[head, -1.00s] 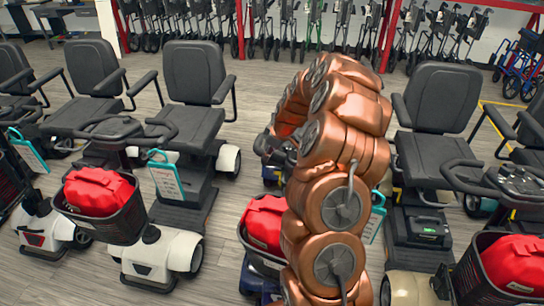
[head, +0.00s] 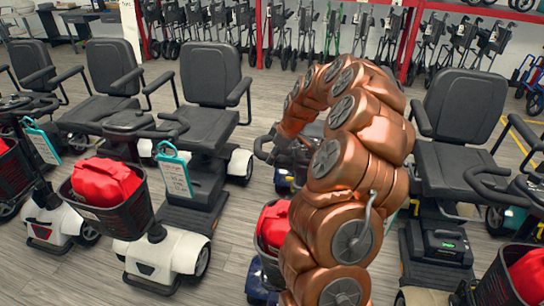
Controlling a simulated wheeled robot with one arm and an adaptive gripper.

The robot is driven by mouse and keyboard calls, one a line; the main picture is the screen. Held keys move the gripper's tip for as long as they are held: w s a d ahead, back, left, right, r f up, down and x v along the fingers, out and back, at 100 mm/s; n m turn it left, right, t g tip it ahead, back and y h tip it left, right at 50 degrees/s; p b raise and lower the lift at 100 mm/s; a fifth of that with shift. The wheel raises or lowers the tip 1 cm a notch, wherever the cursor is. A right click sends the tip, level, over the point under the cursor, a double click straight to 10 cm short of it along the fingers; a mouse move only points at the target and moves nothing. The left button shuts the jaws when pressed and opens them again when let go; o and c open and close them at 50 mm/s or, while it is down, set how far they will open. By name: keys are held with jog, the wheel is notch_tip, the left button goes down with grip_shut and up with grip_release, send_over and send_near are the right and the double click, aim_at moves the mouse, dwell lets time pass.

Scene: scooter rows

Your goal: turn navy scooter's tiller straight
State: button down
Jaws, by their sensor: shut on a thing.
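The navy scooter stands in the middle, mostly hidden behind my arm. Its navy front body (head: 262,279) and the red bag (head: 271,224) in its front basket show left of the arm. The dark loop handle of its tiller (head: 261,150) shows at the arm's far end, pointing off to the left. My gripper (head: 281,146) is small and dark there, shut on the tiller handle. The fingers are partly hidden, and the tiller's exact angle is hard to tell.
A white scooter (head: 165,249) with a red bag (head: 106,181) and a hanging teal-edged tag (head: 174,174) stands close on the left. Another scooter with a black seat (head: 461,105) stands close on the right. Walkers line the back wall. Grey floor shows at lower left.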

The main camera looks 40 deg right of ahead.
jog(key=shift+a, duration=0.1)
jog(key=c, duration=0.8)
grip_release()
jog(key=shift+r, duration=0.1)
jog(key=v, duration=1.2)
